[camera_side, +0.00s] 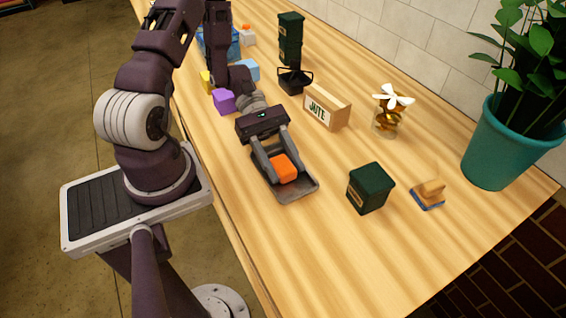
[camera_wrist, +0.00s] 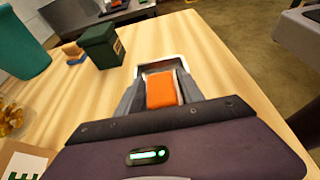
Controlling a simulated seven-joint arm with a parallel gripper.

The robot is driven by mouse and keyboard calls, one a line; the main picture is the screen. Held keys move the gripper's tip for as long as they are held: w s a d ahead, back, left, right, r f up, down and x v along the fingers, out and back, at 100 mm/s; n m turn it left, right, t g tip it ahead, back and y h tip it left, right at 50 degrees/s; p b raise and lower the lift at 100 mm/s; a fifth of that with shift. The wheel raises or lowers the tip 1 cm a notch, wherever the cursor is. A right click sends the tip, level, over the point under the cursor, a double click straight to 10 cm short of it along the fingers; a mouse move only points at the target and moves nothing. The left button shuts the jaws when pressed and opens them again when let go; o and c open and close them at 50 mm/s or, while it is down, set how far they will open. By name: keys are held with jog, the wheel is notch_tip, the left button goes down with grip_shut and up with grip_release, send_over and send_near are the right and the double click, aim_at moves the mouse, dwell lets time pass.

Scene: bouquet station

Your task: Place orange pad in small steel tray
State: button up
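The orange pad (camera_side: 285,168) is a small bright block between the two fingers of my gripper (camera_side: 279,166). In the wrist view the pad (camera_wrist: 161,90) fills the space between the fingertips (camera_wrist: 162,92), with a finger against each side, so my gripper looks shut on it. The small steel tray (camera_side: 300,196) is a shallow grey tray directly under the fingers. Its far rim shows beyond the pad in the wrist view (camera_wrist: 163,63). The pad is within the tray's outline; I cannot tell whether it touches the tray floor. My fingers and wrist hide the tray's near part.
A dark green box (camera_side: 370,188) stands to the right of the tray, with tan pieces on a blue base (camera_side: 429,194) beyond. A JUTE sign block (camera_side: 327,107), a gold fan-topped item (camera_side: 390,110) and a purple block (camera_side: 223,101) stand farther back. A teal plant pot (camera_side: 505,150) is at right.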

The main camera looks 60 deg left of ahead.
jog(key=v, duration=1.2)
jog(key=shift+d+r, duration=0.15)
jog(key=shift+r, duration=0.25)
jog(key=s+d+r+m+t+y, duration=0.2)
jog(key=s+d+r+m+y, duration=0.2)
jog(key=r+m, duration=0.4)
jog(key=s+d+r+m+t+y, duration=0.3)
jog(key=s+d+r+m+y, duration=0.1)
jog(key=d+r+m+y, duration=0.3)
notch_tip(320, 180, up, 2)
jog(key=m+y, duration=0.2)
jog(key=m, duration=0.1)
jog(key=shift+s+d+t+y, duration=0.2)
jog(key=shift+t+y, duration=0.1)
